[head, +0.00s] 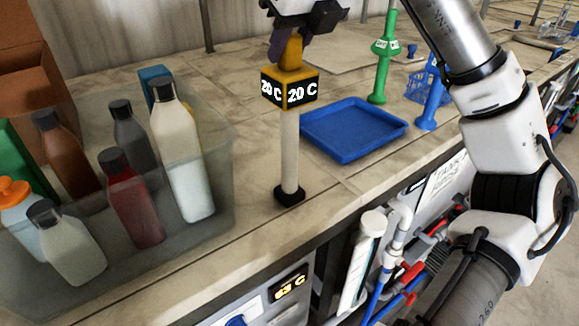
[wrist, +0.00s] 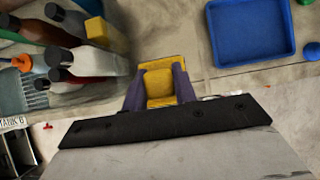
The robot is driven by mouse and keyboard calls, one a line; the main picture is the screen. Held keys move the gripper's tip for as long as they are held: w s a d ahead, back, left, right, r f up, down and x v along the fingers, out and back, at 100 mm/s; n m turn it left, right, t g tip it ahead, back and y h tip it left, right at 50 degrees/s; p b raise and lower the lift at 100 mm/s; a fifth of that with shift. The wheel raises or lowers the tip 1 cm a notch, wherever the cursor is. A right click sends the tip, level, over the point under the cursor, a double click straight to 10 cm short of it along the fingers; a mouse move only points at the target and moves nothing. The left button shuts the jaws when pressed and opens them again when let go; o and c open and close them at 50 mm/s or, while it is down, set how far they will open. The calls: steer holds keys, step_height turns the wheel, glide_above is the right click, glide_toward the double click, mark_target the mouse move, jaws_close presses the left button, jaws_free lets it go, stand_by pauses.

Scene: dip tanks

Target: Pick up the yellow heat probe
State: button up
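The yellow heat probe (head: 289,88) stands upright near the front edge of the counter. It has a yellow head with black "20 C" displays, a pale shaft and a black foot that appears to rest on the counter. My gripper (head: 290,45) is above it, pointing down, with its purple fingers on both sides of the yellow grip. In the wrist view, my gripper (wrist: 160,92) has the yellow heat probe (wrist: 161,64) between its fingers, with no clear gap at either side. The shaft is hidden there.
A clear bin (head: 222,165) with several bottles stands close on the left. A blue tray (head: 352,130) lies to the right, with green (head: 379,70) and blue (head: 432,100) probes beyond it. Pipes and a "63 C" display (head: 289,287) are below the counter edge.

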jaws_close()
steer(key=shift+r, duration=0.2)
step_height(320, 180, up, 10)
steer(key=shift+f+b, duration=0.1)
steer(key=shift+b, duration=0.25)
stand_by(0.4)
steer(key=s+d, duration=1.2)
steer(key=s, duration=0.5)
steer(key=shift+s+d+p, duration=0.35)
steer(key=shift+d+p, duration=0.05)
